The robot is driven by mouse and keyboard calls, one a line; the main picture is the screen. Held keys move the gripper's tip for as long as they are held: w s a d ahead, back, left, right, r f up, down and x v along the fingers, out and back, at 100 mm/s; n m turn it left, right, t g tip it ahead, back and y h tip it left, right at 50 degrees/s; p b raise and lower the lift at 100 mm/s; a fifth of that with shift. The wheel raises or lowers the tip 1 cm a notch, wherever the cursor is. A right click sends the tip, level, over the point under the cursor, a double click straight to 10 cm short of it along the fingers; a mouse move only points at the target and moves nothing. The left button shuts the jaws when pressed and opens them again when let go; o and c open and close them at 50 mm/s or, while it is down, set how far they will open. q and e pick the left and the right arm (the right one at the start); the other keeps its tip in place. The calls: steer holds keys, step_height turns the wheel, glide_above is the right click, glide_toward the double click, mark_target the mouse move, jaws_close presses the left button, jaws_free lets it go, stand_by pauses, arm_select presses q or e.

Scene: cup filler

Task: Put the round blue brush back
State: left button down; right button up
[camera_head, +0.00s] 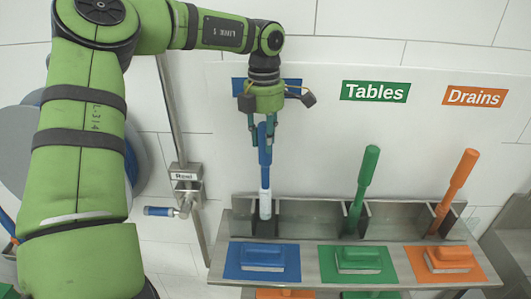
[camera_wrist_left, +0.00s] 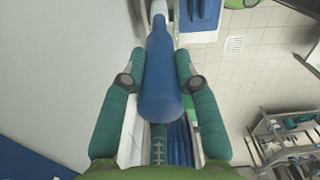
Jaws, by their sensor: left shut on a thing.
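My left gripper (camera_head: 263,130) is shut on the handle of the round blue brush (camera_head: 264,160) and holds it upright, handle up. In the left wrist view the fingers (camera_wrist_left: 160,85) lie on both sides of the blue handle (camera_wrist_left: 160,75). The brush's pale lower end (camera_head: 265,205) is in front of or inside the left compartment of the metal rack (camera_head: 310,215); I cannot tell which. A blue sign (camera_head: 292,88) behind the gripper is mostly hidden. My right gripper is not in view.
A green brush (camera_head: 362,185) and an orange brush (camera_head: 455,185) stand in the other compartments. Blue (camera_head: 263,256), green (camera_head: 357,259) and orange (camera_head: 447,258) flat brushes lie on the shelf in front. A pipe with a tap (camera_head: 183,205) stands left of the rack.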

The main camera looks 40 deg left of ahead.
mark_target(265, 156)
arm_select(q)
step_height(265, 156, down, 2)
steer(key=shift+s+f+p, duration=0.15)
steer(key=shift+f+p, duration=0.1)
steer(key=shift+p, duration=0.2)
step_height(265, 156, down, 3)
steer(key=shift+r+p, duration=0.1)
steer(key=shift+p, duration=0.3)
steer(key=shift+b, duration=0.3)
steer(key=c, duration=0.9)
jaws_free()
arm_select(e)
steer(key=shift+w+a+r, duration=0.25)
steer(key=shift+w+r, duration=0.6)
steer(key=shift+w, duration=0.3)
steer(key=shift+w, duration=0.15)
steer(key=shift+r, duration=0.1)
